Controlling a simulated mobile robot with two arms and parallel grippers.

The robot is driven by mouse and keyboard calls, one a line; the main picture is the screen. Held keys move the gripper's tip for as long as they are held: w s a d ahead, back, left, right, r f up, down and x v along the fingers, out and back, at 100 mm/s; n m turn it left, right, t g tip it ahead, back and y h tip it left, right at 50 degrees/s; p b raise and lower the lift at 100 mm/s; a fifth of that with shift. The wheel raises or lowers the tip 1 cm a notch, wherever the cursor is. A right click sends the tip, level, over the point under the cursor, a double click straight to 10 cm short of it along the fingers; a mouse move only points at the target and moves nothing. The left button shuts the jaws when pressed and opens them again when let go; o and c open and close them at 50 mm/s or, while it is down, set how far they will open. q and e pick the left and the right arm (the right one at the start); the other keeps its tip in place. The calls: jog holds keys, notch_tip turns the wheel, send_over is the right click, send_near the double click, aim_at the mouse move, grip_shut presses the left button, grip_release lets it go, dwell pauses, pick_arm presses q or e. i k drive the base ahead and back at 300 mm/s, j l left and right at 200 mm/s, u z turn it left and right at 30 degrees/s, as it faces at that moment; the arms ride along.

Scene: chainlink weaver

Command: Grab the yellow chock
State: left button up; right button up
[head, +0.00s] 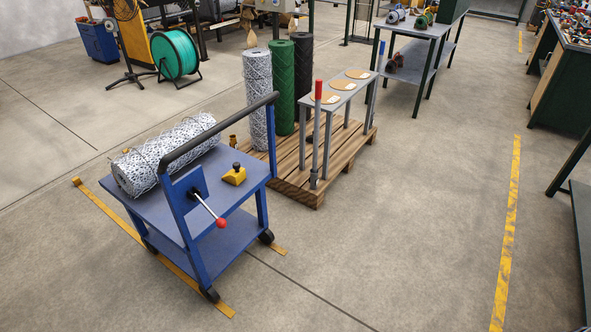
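The yellow chock (234,176) is a small yellow wedge-like block with a dark knob on top. It sits on the top deck of the blue cart (160,195), near the cart's right side. A roll of white and dark mesh (165,155) lies on the same deck, to the left of the chock and apart from it. The cart's dark push handle (215,135) runs above the deck, and a lever with a red ball (221,223) sticks out at the front. Neither of my grippers is in the head view.
Behind the cart, a wooden pallet (300,190) holds upright mesh rolls (281,88) and a grey stand (345,88). Yellow floor tape (508,225) runs along the right, beside dark benches. The floor in front and right of the cart is clear.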

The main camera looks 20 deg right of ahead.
aim_at(235, 176)
jog(key=z, duration=0.2)
jog(key=i+l+u, duration=0.1)
jog(key=u, duration=0.45)
jog(key=i+l+u, duration=0.2)
jog(key=l, duration=0.2)
jog(key=i+l+u, duration=0.2)
jog(key=l, duration=0.2)
jog(key=i+l+u, duration=0.2)
jog(key=l, duration=0.25)
jog(key=l+u, duration=0.2)
jog(key=l, duration=0.2)
